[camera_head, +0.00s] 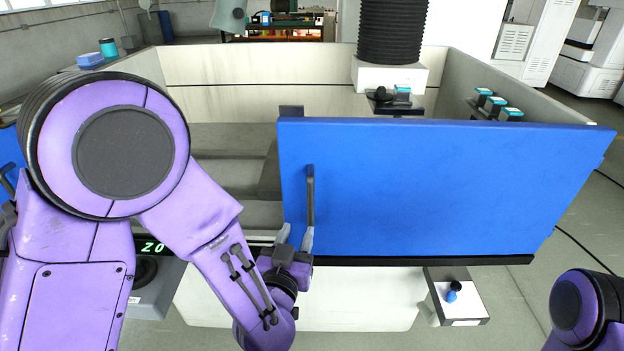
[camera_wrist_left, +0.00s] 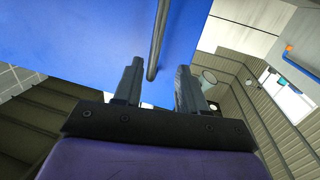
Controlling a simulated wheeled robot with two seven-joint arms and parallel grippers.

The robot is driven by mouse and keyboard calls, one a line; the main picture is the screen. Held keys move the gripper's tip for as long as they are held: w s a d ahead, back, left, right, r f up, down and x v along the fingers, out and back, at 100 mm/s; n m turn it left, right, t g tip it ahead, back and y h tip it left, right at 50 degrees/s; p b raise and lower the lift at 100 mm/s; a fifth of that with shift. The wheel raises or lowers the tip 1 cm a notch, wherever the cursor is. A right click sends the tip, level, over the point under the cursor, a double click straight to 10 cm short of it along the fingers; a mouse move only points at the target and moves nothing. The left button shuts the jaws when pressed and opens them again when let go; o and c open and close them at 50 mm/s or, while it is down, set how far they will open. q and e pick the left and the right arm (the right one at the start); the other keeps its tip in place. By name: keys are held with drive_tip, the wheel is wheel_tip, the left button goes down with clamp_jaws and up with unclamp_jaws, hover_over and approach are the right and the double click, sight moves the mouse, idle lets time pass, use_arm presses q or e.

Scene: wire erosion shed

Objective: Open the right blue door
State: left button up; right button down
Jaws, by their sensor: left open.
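The right blue door (camera_head: 440,190) is a wide flat panel standing across the right front of the machine's tank. Its dark vertical bar handle (camera_head: 310,195) is near its left edge. My left gripper (camera_head: 295,240) is at the handle's lower end, with its fingers open. In the left wrist view, the handle (camera_wrist_left: 159,35) runs down between the two fingertips of my left gripper (camera_wrist_left: 159,72), against the blue door (camera_wrist_left: 90,40). I cannot tell whether either finger touches it. My right gripper is out of view; only part of my right arm shows at lower right.
Part of another blue panel (camera_head: 10,150) shows at the far left, mostly behind my left arm. The pale tank interior (camera_head: 230,150) shows left of the right door. A small white box (camera_head: 462,302) with dark and blue knobs sits below the door.

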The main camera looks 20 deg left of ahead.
sight(310, 199)
use_arm(q)
drive_tip(key=w+p, duration=0.1)
drive_tip(key=w, duration=0.2)
drive_tip(key=w+r, duration=0.1)
drive_tip(key=w, duration=0.2)
drive_tip(key=w+p, duration=0.1)
drive_tip(key=w, duration=0.3)
drive_tip(key=shift+w+a+r+p, duration=0.1)
drive_tip(key=shift+a+r+p, duration=0.1)
drive_tip(key=shift+r+p, duration=0.15)
drive_tip(key=shift+w, duration=0.4)
clamp_jaws()
